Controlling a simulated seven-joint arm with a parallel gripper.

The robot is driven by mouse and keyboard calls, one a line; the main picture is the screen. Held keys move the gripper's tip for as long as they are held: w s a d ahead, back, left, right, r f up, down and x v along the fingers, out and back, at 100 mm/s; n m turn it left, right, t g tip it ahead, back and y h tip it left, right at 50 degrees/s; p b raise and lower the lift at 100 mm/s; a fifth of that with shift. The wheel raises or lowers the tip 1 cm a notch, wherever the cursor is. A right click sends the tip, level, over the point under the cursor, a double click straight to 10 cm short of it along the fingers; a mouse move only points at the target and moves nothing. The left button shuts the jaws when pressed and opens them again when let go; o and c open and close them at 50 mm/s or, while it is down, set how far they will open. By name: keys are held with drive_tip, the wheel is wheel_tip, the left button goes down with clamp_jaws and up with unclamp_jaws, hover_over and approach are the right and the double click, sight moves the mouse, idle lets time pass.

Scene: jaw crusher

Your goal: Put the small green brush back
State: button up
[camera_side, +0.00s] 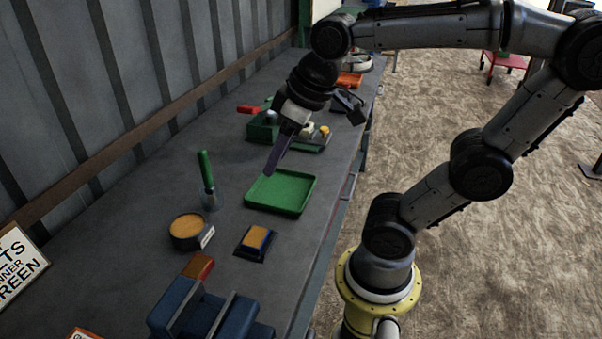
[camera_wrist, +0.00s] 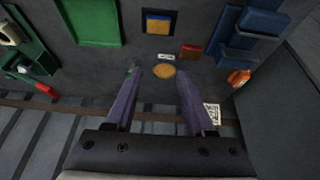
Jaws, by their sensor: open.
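A green-handled tool, which looks like the small green brush (camera_side: 205,168), stands upright in a small greyish holder (camera_side: 210,199) near the wall side of the bench. Its bristles cannot be made out. In the wrist view a faint green spot (camera_wrist: 131,68) near the left fingertip may be the same tool. My gripper (camera_side: 275,168) is open and empty, its purple fingers pointing down above the bench, near the back edge of the green tray (camera_side: 280,193) and apart from the brush. Both fingers (camera_wrist: 159,80) show spread in the wrist view. The tray looks empty.
A round tan-topped tin (camera_side: 187,231) and a blue-and-tan block (camera_side: 256,239) sit on the bench. A red-brown block (camera_side: 198,266) and a blue vise-like machine (camera_side: 205,312) are at the front. A green container (camera_side: 264,126) stands farther back. The corrugated wall borders the left.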

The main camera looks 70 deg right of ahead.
drive_tip(key=shift+t, duration=0.4)
drive_tip(key=s+f, duration=0.2)
drive_tip(key=s, duration=0.1)
drive_tip(key=s+f, duration=0.1)
drive_tip(key=shift+s+a, duration=0.2)
drive_tip(key=shift+a, duration=0.2)
